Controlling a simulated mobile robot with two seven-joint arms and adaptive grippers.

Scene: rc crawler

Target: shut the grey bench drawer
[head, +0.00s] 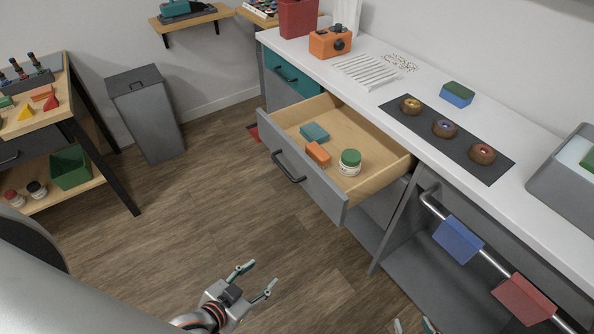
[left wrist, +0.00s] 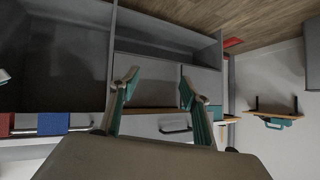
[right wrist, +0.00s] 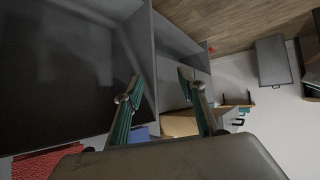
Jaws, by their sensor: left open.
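The grey bench drawer (head: 308,178) is pulled well out from under the white bench top, its dark bar handle (head: 288,167) facing the room. Inside lie a teal block (head: 314,132), an orange block (head: 318,153) and a jar with a green lid (head: 350,162). My left gripper (head: 262,274) is open and empty, apart from the drawer and in front of it. The drawer's handle also shows beyond its fingers in the left wrist view (left wrist: 175,129). My right gripper (right wrist: 159,84) is open and empty; only its fingertips show at the head view's bottom edge.
A teal drawer (head: 290,76) sits beyond the grey one. Right of it is an open bay with a rail (head: 490,262) carrying blue and red cloths. A grey bin (head: 147,115) and a wooden workbench (head: 65,90) stand left. The floor between is clear.

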